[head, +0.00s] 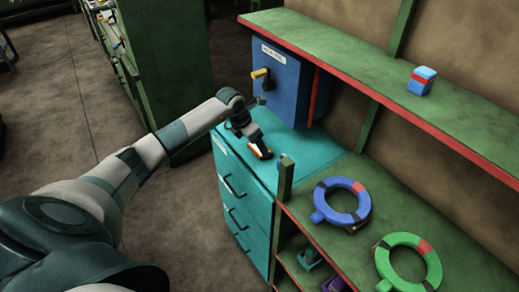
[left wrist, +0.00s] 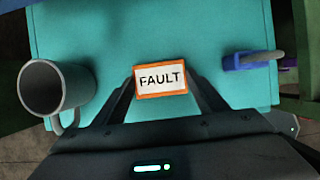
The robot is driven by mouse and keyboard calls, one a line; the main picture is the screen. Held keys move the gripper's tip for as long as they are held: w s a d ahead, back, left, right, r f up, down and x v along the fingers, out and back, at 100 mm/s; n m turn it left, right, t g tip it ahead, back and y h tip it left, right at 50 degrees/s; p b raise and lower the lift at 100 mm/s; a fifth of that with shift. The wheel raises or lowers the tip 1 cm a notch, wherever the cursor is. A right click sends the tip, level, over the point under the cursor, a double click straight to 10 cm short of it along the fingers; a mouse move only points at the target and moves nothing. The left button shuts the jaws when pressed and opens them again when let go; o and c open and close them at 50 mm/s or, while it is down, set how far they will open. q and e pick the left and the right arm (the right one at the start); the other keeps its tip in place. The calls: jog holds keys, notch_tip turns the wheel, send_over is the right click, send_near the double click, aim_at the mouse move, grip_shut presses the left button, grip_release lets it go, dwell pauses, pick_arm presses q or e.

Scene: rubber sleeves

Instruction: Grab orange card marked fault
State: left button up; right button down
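The orange-edged white card marked FAULT (left wrist: 161,79) lies on the teal cabinet top (left wrist: 110,30). It also shows in the head view (head: 260,152), at the tip of my left arm. My left gripper (left wrist: 164,84) is over the card, with one dark finger on each side of it. The fingers look spread to a little more than the card's width, close to its edges; whether they touch it is hard to tell. In the head view my left gripper (head: 254,143) points down at the cabinet top. My right gripper is not in view.
A grey mug (left wrist: 55,88) stands left of the card and a blue clamp-like object (left wrist: 248,60) lies right. A blue wall box (head: 283,85) with a yellow handle rises behind. Blue (head: 342,217) and green (head: 425,247) rings lie on the shelf at right.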

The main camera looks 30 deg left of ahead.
pick_arm(q)
jog(key=shift+r, duration=0.2)
jog(key=shift+r+b, duration=0.65)
jog(key=shift+b, duration=0.05)
notch_tip(320, 180, up, 2)
jog(key=shift+w+d+r+b, duration=0.1)
jog(key=shift+r+b, duration=0.1)
jog(key=shift+b, duration=0.6)
jog(key=w+d+r+b, duration=0.1)
jog(key=d+r+b, duration=0.3)
jog(key=d+r, duration=0.3)
jog(key=shift+d, duration=2.2)
jog(key=shift+f, duration=0.1)
